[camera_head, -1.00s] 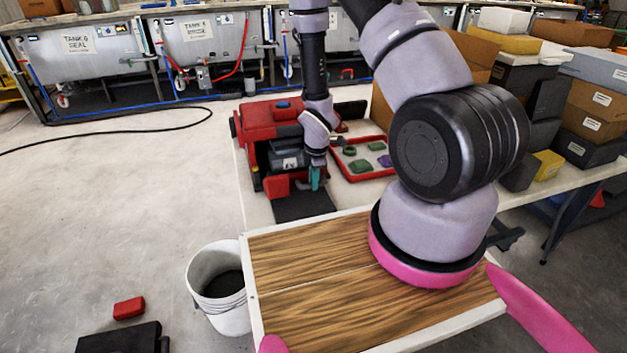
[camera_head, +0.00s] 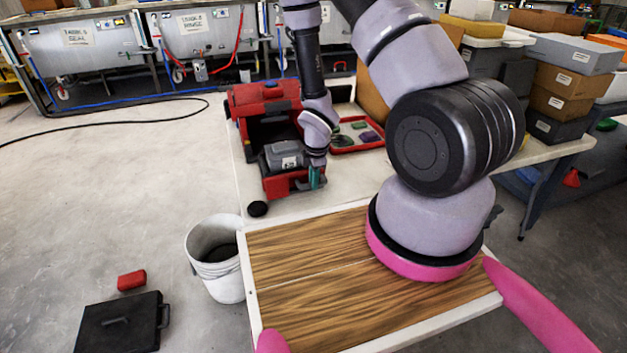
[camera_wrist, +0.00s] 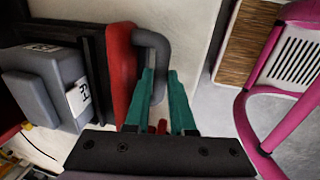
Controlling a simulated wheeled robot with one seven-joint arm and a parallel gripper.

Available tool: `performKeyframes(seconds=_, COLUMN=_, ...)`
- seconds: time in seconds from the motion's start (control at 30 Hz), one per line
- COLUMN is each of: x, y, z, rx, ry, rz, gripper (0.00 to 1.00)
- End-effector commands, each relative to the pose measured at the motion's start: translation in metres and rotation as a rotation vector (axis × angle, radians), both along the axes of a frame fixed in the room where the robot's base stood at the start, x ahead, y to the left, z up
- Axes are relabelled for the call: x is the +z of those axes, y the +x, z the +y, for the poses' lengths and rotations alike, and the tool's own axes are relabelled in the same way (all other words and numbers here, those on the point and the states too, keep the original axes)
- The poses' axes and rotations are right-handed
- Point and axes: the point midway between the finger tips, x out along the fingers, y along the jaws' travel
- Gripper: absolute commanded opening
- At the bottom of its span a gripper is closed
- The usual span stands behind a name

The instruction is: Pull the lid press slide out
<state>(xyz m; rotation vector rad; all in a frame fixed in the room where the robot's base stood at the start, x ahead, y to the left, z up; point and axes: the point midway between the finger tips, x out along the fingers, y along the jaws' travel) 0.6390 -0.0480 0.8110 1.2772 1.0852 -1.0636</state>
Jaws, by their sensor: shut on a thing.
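The lid press (camera_head: 262,108) is a red and black machine on the white table. Its slide (camera_head: 286,184), a red-fronted carriage bearing a grey block with a white label (camera_head: 289,162), stands out from the press body toward me. The wrist view shows the slide's red front plate (camera_wrist: 120,72) and its grey bar handle (camera_wrist: 156,42). My gripper (camera_head: 317,178), with teal fingers, is at the right side of the slide front. In the wrist view my gripper (camera_wrist: 160,78) is shut on the handle, whose lower end is partly hidden between the fingers.
A red tray (camera_head: 357,148) with coloured pieces lies right of the press, partly behind my arm. A white bucket (camera_head: 216,275) and a black case (camera_head: 120,325) stand on the floor at left. Stacked boxes (camera_head: 560,90) fill the right. A wood-topped surface (camera_head: 300,260) is in front.

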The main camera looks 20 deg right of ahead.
Motion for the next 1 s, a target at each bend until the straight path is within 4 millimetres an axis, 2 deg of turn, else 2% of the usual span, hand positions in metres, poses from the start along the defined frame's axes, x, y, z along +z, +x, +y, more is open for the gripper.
performKeyframes(seconds=0.37, x=0.000, y=0.001, z=0.000, rx=0.000, ry=0.000, rz=-0.001, gripper=0.00)
performKeyframes(seconds=0.4, x=0.000, y=0.001, z=0.000, rx=0.000, ry=0.000, rz=-0.001, gripper=0.38)
performKeyframes(seconds=0.43, x=0.000, y=0.001, z=0.000, rx=0.000, ry=0.000, rz=-0.001, gripper=0.49)
performKeyframes(seconds=0.47, x=0.000, y=0.001, z=0.000, rx=0.000, ry=0.000, rz=-0.001, gripper=0.52)
performKeyframes(seconds=0.8, x=0.002, y=0.000, z=0.000, rx=0.000, ry=0.000, rz=-0.001, gripper=0.52)
performKeyframes(seconds=1.0, x=0.026, y=-0.003, z=0.000, rx=0.000, ry=0.001, rz=-0.004, gripper=0.52)
